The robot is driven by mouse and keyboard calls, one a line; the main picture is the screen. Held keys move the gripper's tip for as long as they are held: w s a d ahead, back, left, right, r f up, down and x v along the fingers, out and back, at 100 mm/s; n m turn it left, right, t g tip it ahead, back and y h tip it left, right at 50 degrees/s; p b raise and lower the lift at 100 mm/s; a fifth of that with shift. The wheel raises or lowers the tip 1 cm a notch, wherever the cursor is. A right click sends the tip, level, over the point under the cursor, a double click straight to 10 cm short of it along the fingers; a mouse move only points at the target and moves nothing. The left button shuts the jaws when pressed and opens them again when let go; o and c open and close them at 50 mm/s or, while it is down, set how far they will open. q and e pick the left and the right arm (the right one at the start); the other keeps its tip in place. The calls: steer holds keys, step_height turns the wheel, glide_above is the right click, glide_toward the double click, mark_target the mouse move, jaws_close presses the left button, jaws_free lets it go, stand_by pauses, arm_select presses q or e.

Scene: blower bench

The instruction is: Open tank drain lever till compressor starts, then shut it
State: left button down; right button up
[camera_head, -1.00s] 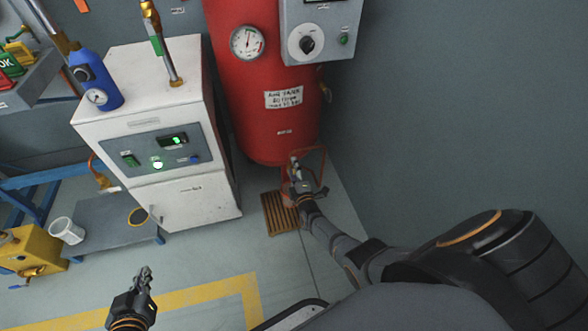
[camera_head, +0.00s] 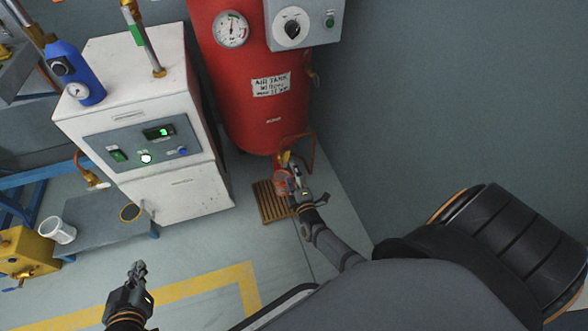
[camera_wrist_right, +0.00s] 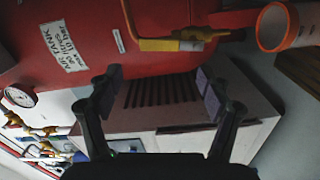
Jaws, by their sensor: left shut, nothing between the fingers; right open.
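The red air tank (camera_head: 262,118) stands upright against the wall, with a labelled front and a pressure gauge (camera_head: 231,29). A yellow-sleeved drain lever (camera_wrist_right: 160,45) on a brass valve (camera_wrist_right: 200,34) is below the tank; in the head view a bit of yellow lever (camera_head: 285,157) shows beside my right gripper. My right gripper (camera_head: 297,178) is at the tank's lower end. In the wrist view its fingers (camera_wrist_right: 160,82) are spread and empty, with the lever beyond them and apart from them. My left gripper (camera_head: 138,269) is shut and empty over the floor.
A control box (camera_head: 303,22) with a black knob and green button is beside the tank top. A white cabinet (camera_head: 185,198) with a lit display stands left of the tank. A wooden grate (camera_head: 272,205) lies beneath the valve. A pipe loop (camera_head: 313,152) is close to my right gripper.

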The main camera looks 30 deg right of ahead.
steer(key=v, duration=0.3)
steer(key=shift+s+a, duration=0.1)
steer(key=shift+s, duration=0.15)
